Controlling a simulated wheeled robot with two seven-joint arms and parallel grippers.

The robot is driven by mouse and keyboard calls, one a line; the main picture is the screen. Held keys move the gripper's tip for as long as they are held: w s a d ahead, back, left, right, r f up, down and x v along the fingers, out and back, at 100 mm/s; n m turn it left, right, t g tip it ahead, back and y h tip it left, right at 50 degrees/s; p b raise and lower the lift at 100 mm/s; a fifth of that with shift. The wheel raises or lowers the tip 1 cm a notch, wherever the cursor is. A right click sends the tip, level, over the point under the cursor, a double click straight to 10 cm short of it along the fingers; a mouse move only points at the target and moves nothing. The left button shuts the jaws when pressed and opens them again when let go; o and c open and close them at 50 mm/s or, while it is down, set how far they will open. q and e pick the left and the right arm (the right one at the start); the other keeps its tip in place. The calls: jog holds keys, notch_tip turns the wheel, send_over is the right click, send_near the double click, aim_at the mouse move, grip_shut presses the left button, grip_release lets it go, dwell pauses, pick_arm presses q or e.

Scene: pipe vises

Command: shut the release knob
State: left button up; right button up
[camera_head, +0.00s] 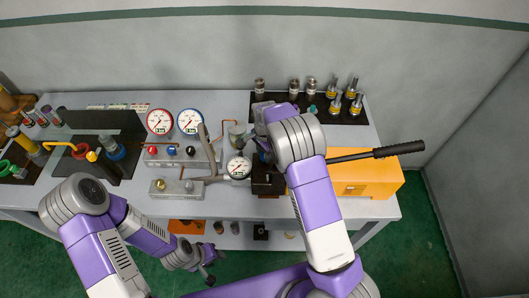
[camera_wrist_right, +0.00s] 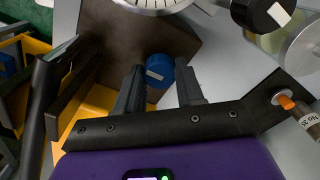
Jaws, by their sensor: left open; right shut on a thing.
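The release knob (camera_wrist_right: 159,72) is a small blue cap with a white mark, on the side of a dark block (camera_wrist_right: 105,35) in the right wrist view. My right gripper (camera_wrist_right: 160,88) has one finger on each side of the knob and is shut on it. In the head view the dark block (camera_head: 266,182) sits beside a white gauge, and my right gripper (camera_head: 265,150) is largely hidden by its own arm. The knob is mostly hidden there. My left gripper (camera_head: 208,271) is open and empty, low in front of the bench.
An orange box (camera_head: 368,178) with a long black-gripped lever (camera_head: 398,149) stands right of my right arm. A gauge (camera_head: 239,167) and a grey vise block (camera_head: 178,188) are to the left. Fittings stand on a black mat (camera_head: 325,114) at the back.

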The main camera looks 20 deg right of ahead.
dwell(0.4)
jog(key=o, duration=1)
jog(key=shift+o, duration=0.2)
notch_tip(320, 180, up, 8)
jog(key=shift+f, duration=0.2)
